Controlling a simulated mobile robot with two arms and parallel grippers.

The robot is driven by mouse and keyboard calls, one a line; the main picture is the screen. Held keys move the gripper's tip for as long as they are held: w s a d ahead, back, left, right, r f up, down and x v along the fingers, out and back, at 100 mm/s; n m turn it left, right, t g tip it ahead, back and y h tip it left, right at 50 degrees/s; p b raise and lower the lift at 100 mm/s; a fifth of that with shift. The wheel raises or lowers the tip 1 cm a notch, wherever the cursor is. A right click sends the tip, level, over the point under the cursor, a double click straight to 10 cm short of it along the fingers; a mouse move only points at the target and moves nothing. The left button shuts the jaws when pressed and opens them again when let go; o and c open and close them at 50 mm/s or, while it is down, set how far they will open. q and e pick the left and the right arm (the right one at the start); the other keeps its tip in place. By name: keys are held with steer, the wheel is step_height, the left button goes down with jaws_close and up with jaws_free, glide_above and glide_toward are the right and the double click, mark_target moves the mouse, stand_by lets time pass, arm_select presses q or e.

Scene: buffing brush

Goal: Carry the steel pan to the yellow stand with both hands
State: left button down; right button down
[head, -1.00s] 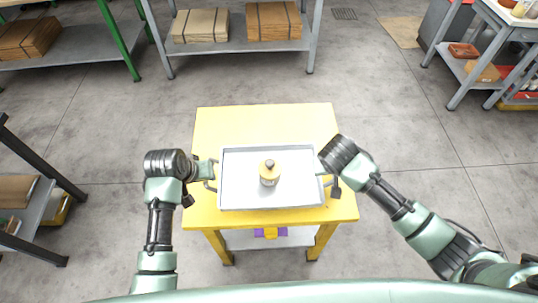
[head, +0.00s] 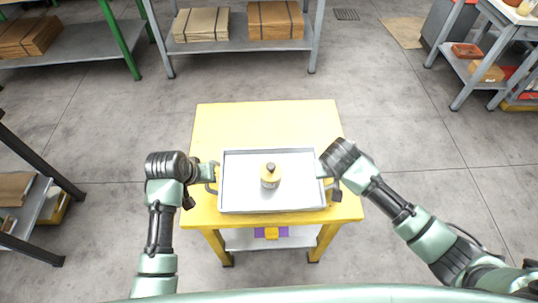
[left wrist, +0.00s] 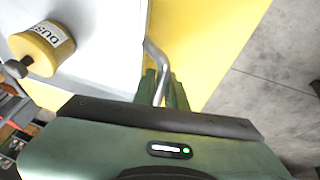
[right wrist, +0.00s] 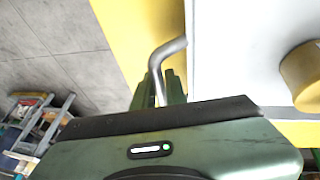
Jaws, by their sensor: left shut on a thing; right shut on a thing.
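The steel pan (head: 240,192) is a shallow rectangular tray with a handle at each short end. It is over the front half of the yellow stand (head: 235,122); I cannot tell whether it touches the top. A yellow and steel canister with a dark knob (head: 270,178) stands upright in the pan, its label partly readable in the left wrist view (left wrist: 45,47). My left gripper (head: 212,172) is shut on the left handle (left wrist: 157,62). My right gripper (head: 325,170) is shut on the right handle (right wrist: 165,55), its fingers partly hidden in the head view.
The stand's lower shelf (head: 290,241) holds a purple and yellow thing (head: 271,233). A grey shelf with cardboard boxes (head: 276,20) is behind. Another shelf (head: 35,215) is at left and a workbench (head: 480,75) at far right. The floor around the stand is clear.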

arm_select(q)
steer(key=shift+f+b, duration=0.5)
steer(key=shift+f, duration=0.2)
arm_select(e)
steer(key=shift+f, duration=0.65)
arm_select(q)
steer(key=c, duration=1.8)
jaws_free()
steer(key=shift+f, duration=0.1)
arm_select(e)
steer(key=c, duration=1.8)
jaws_free()
steer(key=shift+f, duration=0.1)
arm_select(q)
steer(key=o, duration=0.3)
arm_select(e)
steer(key=o, duration=0.3)
arm_select(q)
steer(key=shift+o, duration=0.2)
arm_select(e)
steer(key=shift+o, duration=0.2)
arm_select(q)
steer(key=shift+r, duration=0.2)
